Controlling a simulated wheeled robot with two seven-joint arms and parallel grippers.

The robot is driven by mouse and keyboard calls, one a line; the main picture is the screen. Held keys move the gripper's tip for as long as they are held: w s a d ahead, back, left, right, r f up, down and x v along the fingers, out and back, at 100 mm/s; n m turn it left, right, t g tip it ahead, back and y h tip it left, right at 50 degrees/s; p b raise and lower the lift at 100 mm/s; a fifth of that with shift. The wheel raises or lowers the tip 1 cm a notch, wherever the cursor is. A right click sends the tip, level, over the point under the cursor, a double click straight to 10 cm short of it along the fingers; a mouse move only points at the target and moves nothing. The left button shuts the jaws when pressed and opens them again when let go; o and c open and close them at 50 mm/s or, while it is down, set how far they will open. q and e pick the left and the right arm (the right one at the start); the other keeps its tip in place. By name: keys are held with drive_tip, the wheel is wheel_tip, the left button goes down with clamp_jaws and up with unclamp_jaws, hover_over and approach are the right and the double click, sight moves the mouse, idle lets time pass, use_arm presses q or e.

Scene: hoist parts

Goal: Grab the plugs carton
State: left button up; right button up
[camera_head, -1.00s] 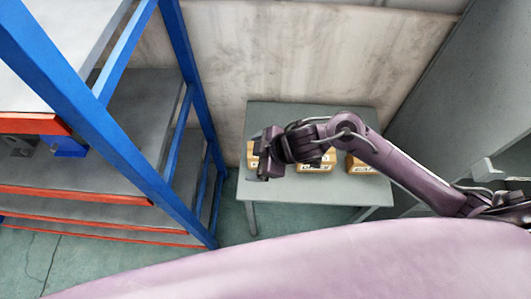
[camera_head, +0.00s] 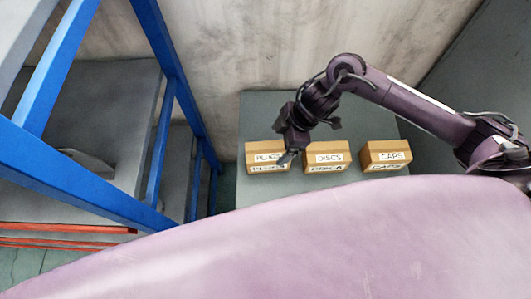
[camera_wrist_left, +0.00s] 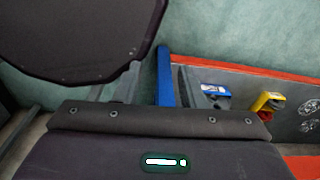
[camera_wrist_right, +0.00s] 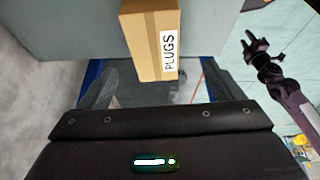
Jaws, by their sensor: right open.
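The plugs carton (camera_head: 258,148) is a small tan box with white PLUGS labels, at the left end of a row on a grey table. My right gripper (camera_head: 309,141) is above the row, open and empty, with one finger overlapping the carton's right side in the head view. In the right wrist view the plugs carton (camera_wrist_right: 150,42) lies ahead, beyond the open fingers (camera_wrist_right: 163,85) and apart from them. My left gripper is out of the head view.
The discs carton (camera_head: 327,157) and caps carton (camera_head: 386,154) stand to the right on the same table (camera_head: 228,190). A blue-framed rack (camera_head: 175,75) stands left of the table. A wall is behind it. A blue item and a yellow item (camera_wrist_left: 268,103) show in the left wrist view.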

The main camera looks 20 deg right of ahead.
sight(269, 151)
drive_tip(key=f, duration=0.1)
drive_tip(key=w+a+f, duration=0.1)
drive_tip(key=shift+f, duration=0.35)
drive_tip(key=shift+s+a+f, duration=0.1)
drive_tip(key=shift+a+f, duration=0.05)
drive_tip(key=shift+f, duration=0.15)
drive_tip(key=p+x, duration=0.1)
drive_tip(key=x, duration=0.3)
drive_tip(key=shift+a+f, duration=0.1)
drive_tip(key=shift+f, duration=0.1)
drive_tip(key=shift+w+f, duration=0.15)
drive_tip(key=shift+w, duration=0.05)
use_arm(q)
drive_tip(key=shift+w+r, duration=0.2)
drive_tip(key=shift+w, duration=0.55)
drive_tip(key=shift+s, duration=0.1)
use_arm(e)
drive_tip(key=shift+f, duration=0.25)
drive_tip(key=shift+c, duration=0.5)
